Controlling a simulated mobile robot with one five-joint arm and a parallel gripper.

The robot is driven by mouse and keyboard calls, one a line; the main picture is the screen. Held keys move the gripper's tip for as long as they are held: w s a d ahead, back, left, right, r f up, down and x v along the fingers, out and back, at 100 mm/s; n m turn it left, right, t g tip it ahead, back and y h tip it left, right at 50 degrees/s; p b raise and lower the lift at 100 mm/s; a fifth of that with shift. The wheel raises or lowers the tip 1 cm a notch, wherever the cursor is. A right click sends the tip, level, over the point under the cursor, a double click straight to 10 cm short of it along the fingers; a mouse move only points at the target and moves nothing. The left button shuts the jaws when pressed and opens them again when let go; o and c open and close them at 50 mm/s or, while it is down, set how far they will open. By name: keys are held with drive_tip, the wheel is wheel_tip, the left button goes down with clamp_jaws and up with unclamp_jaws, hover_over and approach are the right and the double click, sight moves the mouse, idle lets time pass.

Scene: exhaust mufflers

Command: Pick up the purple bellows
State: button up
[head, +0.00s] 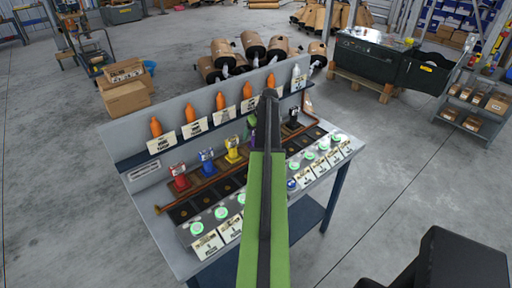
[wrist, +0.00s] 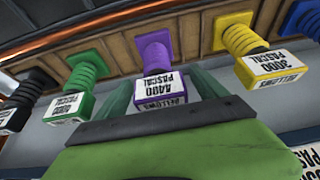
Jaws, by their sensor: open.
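The purple bellows (wrist: 155,58) shows in the middle of the wrist view, with a ribbed body, a square flange on the brown rack and a label reading 4000 Pascal. My gripper (wrist: 163,92) is open, with one finger on each side of the label end of the purple bellows. I cannot tell whether either finger touches it. In the head view my arm hides most of the purple bellows and the gripper's fingertips.
A yellow bellows (wrist: 242,45) stands to the right and a green bellows (wrist: 84,78) to the left, with a black bellows (wrist: 32,88) beyond. In the head view, red (head: 180,178) and blue (head: 207,162) bellows stand on the workbench, below a shelf of orange bottles (head: 188,108).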

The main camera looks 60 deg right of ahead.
drive_tip(key=shift+x, duration=0.8)
drive_tip(key=shift+r, duration=0.2)
drive_tip(key=shift+s, duration=0.1)
drive_tip(key=shift+c, duration=0.8)
clamp_jaws()
